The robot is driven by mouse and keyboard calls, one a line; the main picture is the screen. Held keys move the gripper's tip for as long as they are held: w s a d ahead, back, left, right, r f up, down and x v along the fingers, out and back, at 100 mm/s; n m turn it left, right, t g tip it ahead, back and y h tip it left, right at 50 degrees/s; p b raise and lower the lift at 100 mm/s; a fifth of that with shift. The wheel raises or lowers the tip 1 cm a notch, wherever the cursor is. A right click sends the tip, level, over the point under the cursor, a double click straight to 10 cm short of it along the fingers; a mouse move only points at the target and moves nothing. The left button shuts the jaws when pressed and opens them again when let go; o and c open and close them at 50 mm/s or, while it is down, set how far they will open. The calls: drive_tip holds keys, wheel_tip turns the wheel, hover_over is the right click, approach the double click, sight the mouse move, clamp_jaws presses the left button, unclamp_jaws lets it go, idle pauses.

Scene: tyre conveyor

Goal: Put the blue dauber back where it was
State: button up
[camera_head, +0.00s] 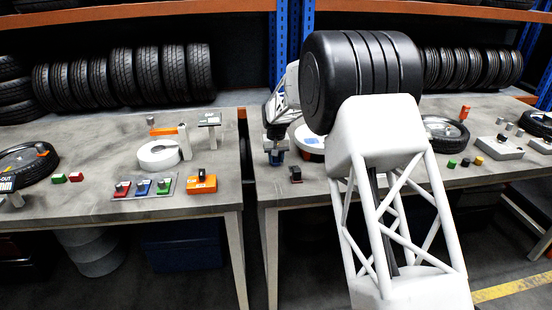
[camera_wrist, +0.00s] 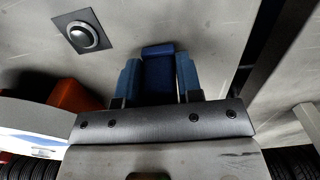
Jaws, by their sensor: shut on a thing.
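My gripper (camera_head: 276,155) hangs over the left end of the right-hand table, close above its top. In the wrist view its two blue fingers (camera_wrist: 158,78) are shut on a dark blue block, which looks like the blue dauber (camera_wrist: 158,70). The dauber's lower end is hidden by the fingers and the gripper body. A grey tray (camera_head: 168,190) on the left-hand table carries red (camera_head: 121,190), blue (camera_head: 142,187) and green (camera_head: 163,186) pieces with grey tops. The tray is well to the left of my gripper.
A small dark plate with a silver knob (camera_wrist: 83,33) is near the fingers. A white round stand (camera_head: 312,142) is right of my gripper. A gap separates the two tables. An orange device (camera_head: 202,184) and a white ring (camera_head: 158,154) stand near the tray.

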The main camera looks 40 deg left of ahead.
drive_tip(key=shift+f, duration=0.15)
drive_tip(key=o, duration=1)
wheel_tip(320, 180, up, 12)
drive_tip(key=shift+r, duration=0.15)
idle(0.3)
idle(1.0)
